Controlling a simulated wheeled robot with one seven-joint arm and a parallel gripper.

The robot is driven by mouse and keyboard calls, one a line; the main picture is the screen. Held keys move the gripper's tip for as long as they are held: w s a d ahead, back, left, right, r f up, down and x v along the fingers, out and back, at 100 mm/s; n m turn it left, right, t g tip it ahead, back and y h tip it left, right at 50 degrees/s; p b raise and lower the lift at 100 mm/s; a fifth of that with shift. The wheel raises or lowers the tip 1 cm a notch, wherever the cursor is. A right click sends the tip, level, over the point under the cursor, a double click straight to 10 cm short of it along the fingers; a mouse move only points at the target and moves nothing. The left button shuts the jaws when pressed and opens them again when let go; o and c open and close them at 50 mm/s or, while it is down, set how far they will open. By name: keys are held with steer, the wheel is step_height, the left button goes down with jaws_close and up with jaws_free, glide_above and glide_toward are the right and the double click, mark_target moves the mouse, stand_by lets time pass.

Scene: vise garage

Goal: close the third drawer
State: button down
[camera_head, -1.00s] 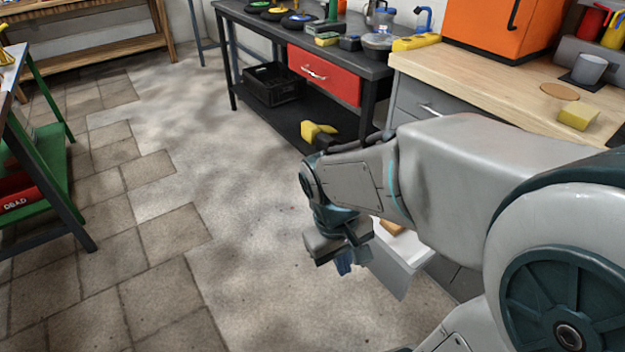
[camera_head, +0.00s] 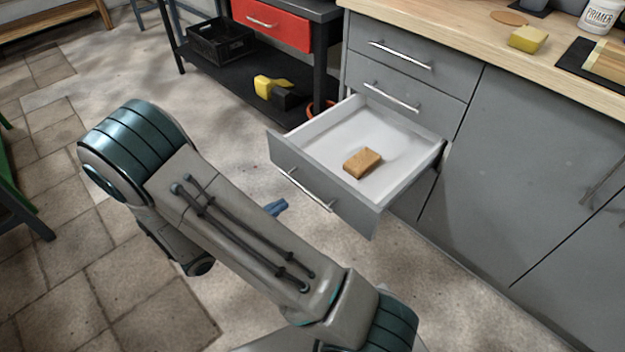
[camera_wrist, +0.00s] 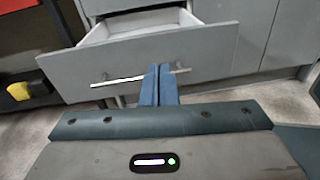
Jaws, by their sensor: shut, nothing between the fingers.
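The third drawer (camera_head: 318,196) of the grey cabinet is pulled out, with a light wooden block (camera_head: 362,163) lying inside on its white floor. Its front carries a silver bar handle (camera_head: 304,190). In the wrist view the drawer front (camera_wrist: 215,50) fills the upper middle, with the handle (camera_wrist: 125,80) across it. My gripper (camera_wrist: 159,70) is shut and empty; its blue fingers overlap the handle in that view, and I cannot tell whether they touch it. In the head view only a blue fingertip (camera_head: 277,207) shows, in front of the drawer front; my arm hides the rest.
The two drawers above (camera_head: 400,57) are shut. A cabinet door (camera_head: 500,170) lies to the right. A dark workbench with a red drawer (camera_head: 272,22) stands left, a yellow and black tool (camera_head: 275,90) on its lower shelf.

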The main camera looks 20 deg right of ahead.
steer(key=a+f+n+t, duration=0.1)
steer(key=n+t, duration=0.1)
steer(key=b, duration=0.4)
glide_toward(322, 172)
steer(key=x, duration=0.6)
steer(key=shift+w+f, duration=0.1)
steer(key=shift+f, duration=0.1)
steer(key=shift+w+d+r, duration=0.1)
steer(key=shift+w+d, duration=0.05)
steer(key=shift+d, duration=0.2)
